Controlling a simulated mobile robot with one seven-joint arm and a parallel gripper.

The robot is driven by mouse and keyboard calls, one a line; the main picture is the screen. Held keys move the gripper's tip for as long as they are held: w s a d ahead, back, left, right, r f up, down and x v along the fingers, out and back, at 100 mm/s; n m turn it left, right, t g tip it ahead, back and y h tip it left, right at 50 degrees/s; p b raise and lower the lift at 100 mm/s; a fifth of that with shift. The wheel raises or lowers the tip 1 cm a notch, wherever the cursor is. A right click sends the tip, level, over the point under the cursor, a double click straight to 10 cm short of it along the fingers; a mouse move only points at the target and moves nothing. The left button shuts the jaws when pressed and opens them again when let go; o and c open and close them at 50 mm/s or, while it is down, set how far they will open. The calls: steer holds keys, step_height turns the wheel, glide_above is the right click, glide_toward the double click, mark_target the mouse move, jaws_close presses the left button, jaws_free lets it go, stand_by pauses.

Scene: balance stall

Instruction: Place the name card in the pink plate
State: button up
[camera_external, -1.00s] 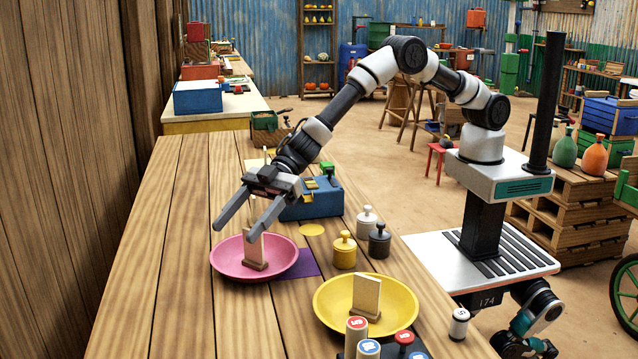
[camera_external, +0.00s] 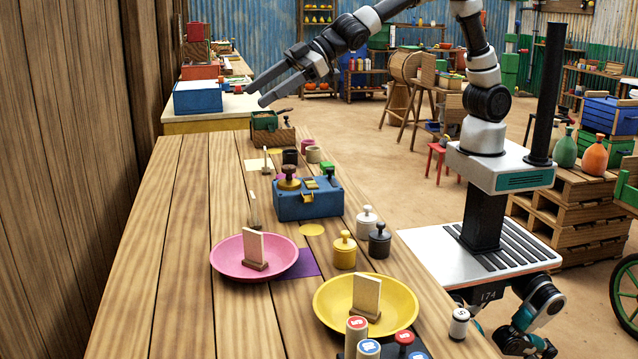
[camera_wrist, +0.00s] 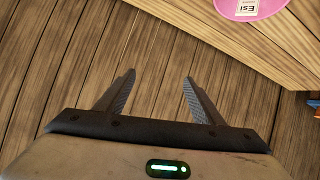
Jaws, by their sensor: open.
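A name card (camera_external: 255,248) stands upright on a small wooden foot in the pink plate (camera_external: 226,262) on the wooden table. In the wrist view, a white card with the text "Esi" (camera_wrist: 241,7) shows in part of the pink plate (camera_wrist: 272,7) at the top edge. A similar card (camera_external: 366,296) stands in the yellow plate (camera_external: 325,306). My gripper (camera_external: 254,97) is open and empty, raised well above the far part of the table, apart from both plates. Its open fingers also show in the wrist view (camera_wrist: 159,80).
A blue box (camera_external: 308,204) with a knob on top stands behind the pink plate. White, yellow and dark weights (camera_external: 345,252) stand right of it. A thin upright card (camera_external: 254,209) stands behind the pink plate. The table's left side is clear.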

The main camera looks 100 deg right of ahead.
steer(key=s+d+r+m+g+h, duration=0.15)
steer(key=s+d, duration=0.35)
steer(key=s, duration=0.6)
steer(key=s+d+r+m+g+h, duration=0.15)
steer(key=s+d, duration=0.35)
steer(key=s, duration=0.7)
steer(key=s+a+f+g+y, duration=0.1)
steer(key=s+f+g, duration=0.15)
steer(key=s, duration=0.75)
steer(key=s+f+g+y, duration=0.1)
steer(key=s+f, duration=0.2)
steer(key=s, duration=0.6)
step_height(320, 180, up, 12)
steer(key=p, duration=1.2)
steer(key=shift+r+m+p, duration=0.25)
steer(key=shift+m+p, duration=0.05)
steer(key=shift+m, duration=0.1)
